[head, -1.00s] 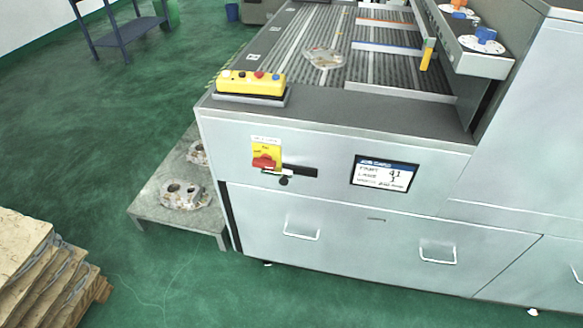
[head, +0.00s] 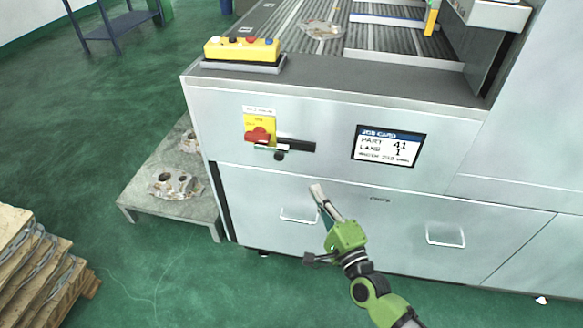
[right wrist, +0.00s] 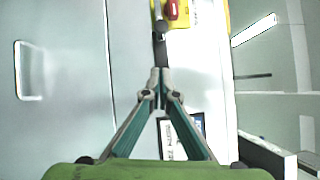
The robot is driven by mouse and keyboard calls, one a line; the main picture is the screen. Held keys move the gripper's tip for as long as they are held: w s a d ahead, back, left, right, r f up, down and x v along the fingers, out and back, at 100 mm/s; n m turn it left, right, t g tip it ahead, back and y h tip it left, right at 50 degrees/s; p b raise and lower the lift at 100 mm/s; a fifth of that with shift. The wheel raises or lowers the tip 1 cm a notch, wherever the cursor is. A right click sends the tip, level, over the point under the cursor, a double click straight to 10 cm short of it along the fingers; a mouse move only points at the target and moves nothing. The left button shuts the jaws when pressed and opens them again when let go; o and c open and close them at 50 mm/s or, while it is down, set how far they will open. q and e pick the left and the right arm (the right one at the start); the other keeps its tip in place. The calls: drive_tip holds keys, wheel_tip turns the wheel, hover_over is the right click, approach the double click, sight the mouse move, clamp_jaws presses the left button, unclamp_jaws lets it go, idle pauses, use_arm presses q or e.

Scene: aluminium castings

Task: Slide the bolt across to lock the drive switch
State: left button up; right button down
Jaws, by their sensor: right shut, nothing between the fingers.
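The drive switch (head: 258,134) is a red handle on a yellow plate on the cabinet's front. Just below and right of it is the bolt, a pale bar with a dark round knob (head: 279,156), lying along a black horizontal track (head: 300,146). The bar's left end reaches under the red handle; I cannot tell whether it engages there. My right gripper (head: 317,192) is shut and empty, below and right of the knob and apart from it. In the right wrist view the knob (right wrist: 162,27) and switch (right wrist: 172,10) lie beyond the closed fingertips (right wrist: 160,76). My left gripper is not in view.
A job card screen (head: 388,146) is right of the track. Drawer handles (head: 300,215) stick out below. A yellow button box (head: 241,50) stands on the cabinet top. A low table with castings (head: 175,186) is at the left, with stacked pallets (head: 25,265) nearer.

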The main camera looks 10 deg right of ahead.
sight(281, 158)
drive_tip(key=w+a, duration=0.2)
drive_tip(key=w, duration=0.1)
drive_tip(key=w+a+r+p, duration=0.1)
drive_tip(key=w+a, duration=0.1)
drive_tip(key=w, duration=0.1)
drive_tip(key=w+a, duration=0.1)
drive_tip(key=w, duration=0.2)
drive_tip(key=shift+a+r+p, duration=0.2)
drive_tip(key=shift+a+p, duration=0.1)
drive_tip(key=shift+a, duration=0.1)
drive_tip(key=shift+w, duration=0.1)
drive_tip(key=shift+w+a+r+b, duration=0.15)
drive_tip(key=shift+a+b, duration=0.05)
drive_tip(key=shift+a, duration=0.25)
drive_tip(key=shift+w+a+r+b, duration=0.1)
drive_tip(key=shift+a+b, duration=0.1)
drive_tip(key=shift+a, duration=0.2)
